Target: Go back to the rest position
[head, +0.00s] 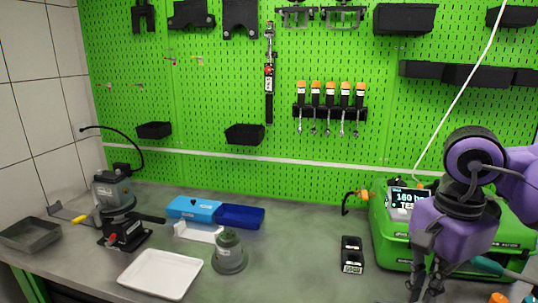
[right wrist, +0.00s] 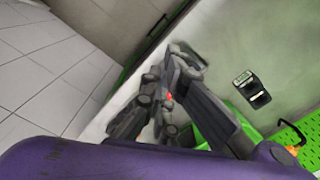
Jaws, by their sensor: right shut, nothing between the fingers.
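My right gripper (head: 417,285) hangs at the lower right of the head view, below a purple arm link. It is in front of the green test case (head: 400,250) and hides part of it. In the right wrist view the dark right gripper (right wrist: 140,125) is near the middle, and its fingers are shut with nothing between them. My left gripper does not show in either view.
A small black device (head: 352,255) lies left of the case. A pump (head: 115,195), a white tray (head: 160,274), blue bins (head: 195,209), a grey round part (head: 229,252) and a metal tray (head: 30,234) stand further left. The green pegboard (head: 200,95) rises behind.

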